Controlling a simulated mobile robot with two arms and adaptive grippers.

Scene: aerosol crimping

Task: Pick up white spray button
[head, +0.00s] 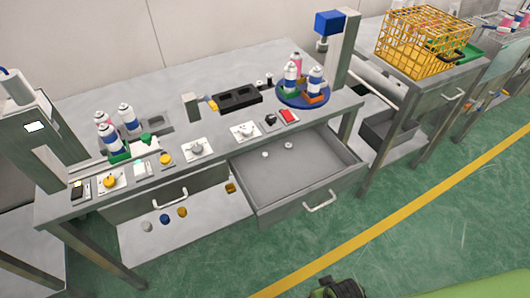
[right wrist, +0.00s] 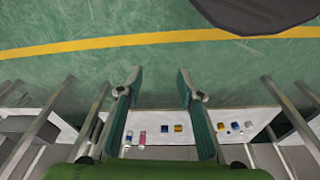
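A dark green part of mine shows at the bottom edge of the head view. My left gripper is not in view.
The workbench (head: 200,90) carries spray cans, a blue turntable (head: 290,101) and several small parts on white plates. Its lower shelf (head: 200,232) holds small caps. A yellow wire basket (head: 420,40) stands on the right table. The floor in front is clear.

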